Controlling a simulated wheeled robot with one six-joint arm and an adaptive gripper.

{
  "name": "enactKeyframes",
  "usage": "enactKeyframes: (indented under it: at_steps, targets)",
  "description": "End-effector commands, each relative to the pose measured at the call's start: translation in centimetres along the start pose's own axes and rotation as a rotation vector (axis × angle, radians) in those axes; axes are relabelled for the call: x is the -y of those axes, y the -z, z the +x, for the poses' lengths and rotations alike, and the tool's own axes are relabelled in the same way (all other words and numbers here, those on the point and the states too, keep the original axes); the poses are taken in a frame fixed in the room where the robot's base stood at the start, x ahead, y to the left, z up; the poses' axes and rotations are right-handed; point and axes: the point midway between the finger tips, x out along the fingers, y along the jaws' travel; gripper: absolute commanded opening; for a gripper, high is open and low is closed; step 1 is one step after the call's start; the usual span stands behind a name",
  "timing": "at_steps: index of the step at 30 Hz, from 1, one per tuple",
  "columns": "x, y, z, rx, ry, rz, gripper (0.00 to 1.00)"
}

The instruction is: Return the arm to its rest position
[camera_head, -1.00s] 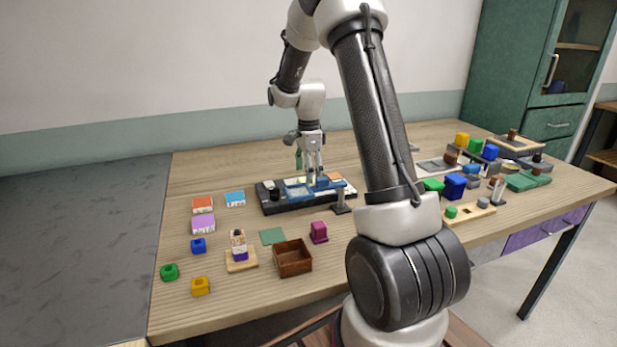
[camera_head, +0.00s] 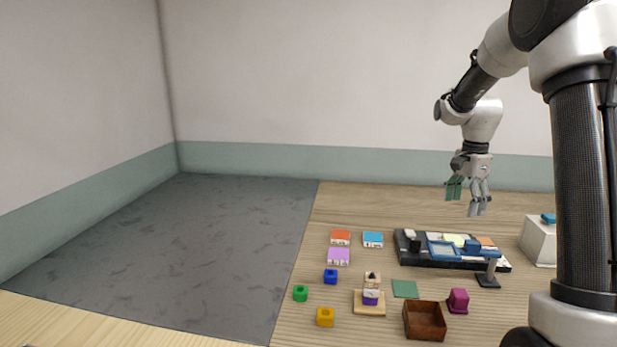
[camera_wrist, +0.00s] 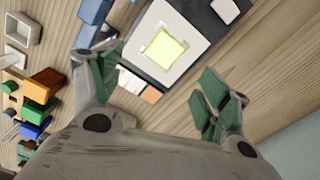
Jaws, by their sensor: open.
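My gripper (camera_head: 467,203) is raised in the air above the back of the wooden table (camera_head: 340,205). Its fingers are spread apart, and nothing shows between them. In the wrist view my gripper (camera_wrist: 163,78) also shows open, with green pads on the fingers. Below it lies a black tray (camera_head: 414,257) with a blue frame (camera_head: 443,251) and a pale yellow square, which shows lit in the wrist view (camera_wrist: 166,47). The gripper is clear of the tray. I cannot make out any glass rods.
A brown wooden box (camera_head: 424,321), a magenta block (camera_head: 458,300), a green mat (camera_head: 404,289) and a small dark stand (camera_head: 488,281) sit in front of the tray. Coloured blocks lie to the left. A white box (camera_head: 538,241) stands right. The dark grey surface (camera_head: 170,250) is bare.

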Motion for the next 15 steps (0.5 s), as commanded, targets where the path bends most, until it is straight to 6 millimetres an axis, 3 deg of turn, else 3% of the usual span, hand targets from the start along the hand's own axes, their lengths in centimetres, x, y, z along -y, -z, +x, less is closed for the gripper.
enactKeyframes:
  at_steps: [1, 4, 9, 15]
  targets:
    - [-1.2, -0.4, 1.1, 0.012, -0.028, -0.101, 0.77]
    - [-4.2, -1.6, 1.0, 0.025, -0.043, -0.344, 0.77]
    - [-10.4, -4.8, -1.6, 0.017, -0.019, -0.759, 0.77]
    - [-17.4, -8.3, -4.4, -0.039, 0.036, -1.113, 0.77]
